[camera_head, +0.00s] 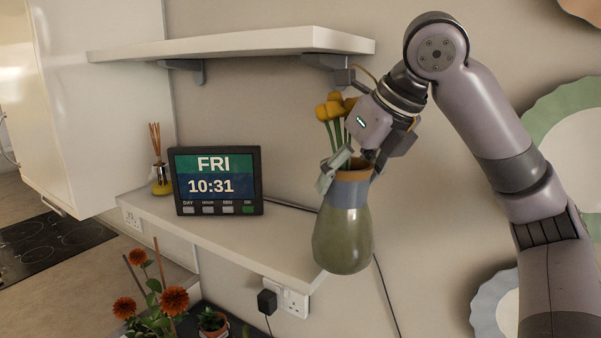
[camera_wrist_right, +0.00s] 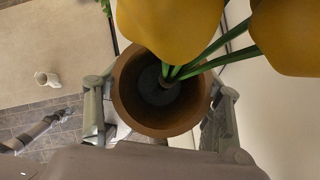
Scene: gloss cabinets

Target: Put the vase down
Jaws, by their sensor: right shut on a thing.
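The vase (camera_head: 342,240) has a green body, a blue-grey neck and a brown rim, and holds yellow flowers (camera_head: 334,107). My right gripper (camera_head: 349,172) is shut on the vase near its neck and rim. The vase hangs nearly upright at the right end of the lower shelf (camera_head: 240,245), in front of it in the head view; I cannot tell whether it touches the shelf. In the right wrist view the vase's brown rim (camera_wrist_right: 128,113) lies between the two fingers, with yellow blooms (camera_wrist_right: 170,25) close to the camera. My left gripper is not in view.
A digital clock (camera_head: 217,182) and a reed diffuser (camera_head: 160,178) stand on the lower shelf, with bare surface to the clock's right. An upper shelf (camera_head: 240,43) hangs above. Orange flowers (camera_head: 173,300) and a small potted plant (camera_head: 212,322) are below, near a wall socket (camera_head: 292,300).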

